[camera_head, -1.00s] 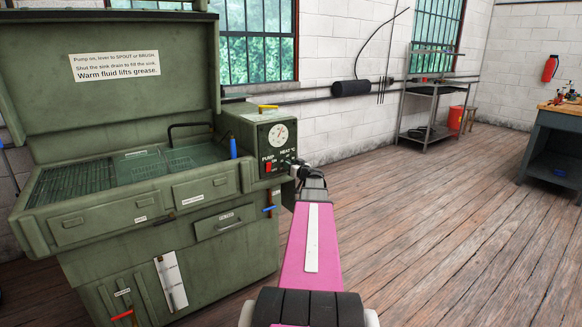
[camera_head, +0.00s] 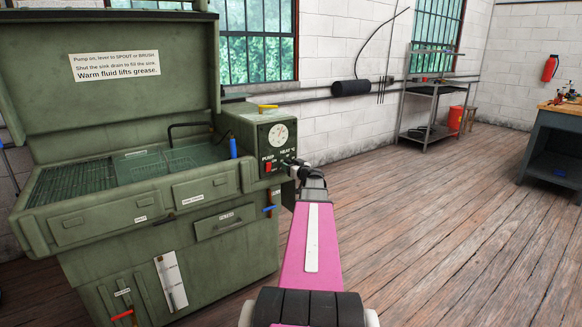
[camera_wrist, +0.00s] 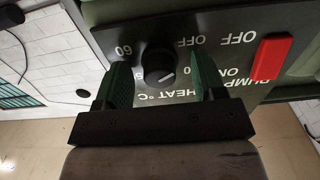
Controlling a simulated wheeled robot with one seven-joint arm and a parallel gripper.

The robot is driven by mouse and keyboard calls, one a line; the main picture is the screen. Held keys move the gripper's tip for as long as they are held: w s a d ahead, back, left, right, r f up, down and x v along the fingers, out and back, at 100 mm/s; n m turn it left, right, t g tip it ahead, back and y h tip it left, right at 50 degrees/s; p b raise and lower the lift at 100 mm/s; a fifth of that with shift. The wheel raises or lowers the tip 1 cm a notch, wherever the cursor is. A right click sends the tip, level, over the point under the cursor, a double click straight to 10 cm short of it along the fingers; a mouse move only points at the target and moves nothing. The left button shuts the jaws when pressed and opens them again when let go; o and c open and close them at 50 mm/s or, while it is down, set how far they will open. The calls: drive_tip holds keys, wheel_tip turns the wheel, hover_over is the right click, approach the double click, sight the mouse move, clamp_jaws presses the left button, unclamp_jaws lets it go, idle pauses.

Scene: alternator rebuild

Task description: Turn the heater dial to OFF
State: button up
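The heater dial (camera_wrist: 160,65) is a round black knob on a dark panel, shown upside down in the wrist view. Its white pointer line slants toward the lower right there. OFF (camera_wrist: 190,40) is printed above and right of the dial, and 60 to its left. My gripper (camera_wrist: 161,73) is open, with one green finger on each side of the dial and a visible gap on both sides. In the head view my gripper (camera_head: 297,166) is at the panel's right side and hides the dial.
A red pump switch (camera_wrist: 271,60) sits close to the right finger in the wrist view. The green parts washer (camera_head: 100,215) carries the panel, with a round gauge (camera_head: 278,134) above the controls. A blue handle (camera_head: 233,148) stands left of the panel. The wooden floor at right is clear.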

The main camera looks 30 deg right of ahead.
drive_tip(key=s, duration=1)
drive_tip(key=shift+s+d, duration=0.35)
drive_tip(key=shift+d, duration=0.05)
drive_tip(key=a+f+n+g+y, duration=0.1)
drive_tip(key=a+f+g+y, duration=0.35)
drive_tip(key=a, duration=0.95)
drive_tip(key=a+f+n+g+y, duration=0.1)
drive_tip(key=a+f+g, duration=0.5)
drive_tip(key=a, duration=0.8)
drive_tip(key=s+a+f+m+g+h, duration=0.1)
drive_tip(key=s+a+f+g+h, duration=0.2)
drive_tip(key=s+a+f, duration=0.2)
drive_tip(key=s+a+f+m+g+h, duration=0.2)
drive_tip(key=s+a+f, duration=0.4)
drive_tip(key=s+a, duration=0.3)
drive_tip(key=a+g+h, duration=0.1)
drive_tip(key=a+g, duration=0.1)
drive_tip(key=a, duration=0.1)
drive_tip(key=shift+s+h, duration=0.25)
drive_tip(key=shift+h, duration=0.1)
drive_tip(key=shift+a+g, duration=0.1)
drive_tip(key=shift+g, duration=0.15)
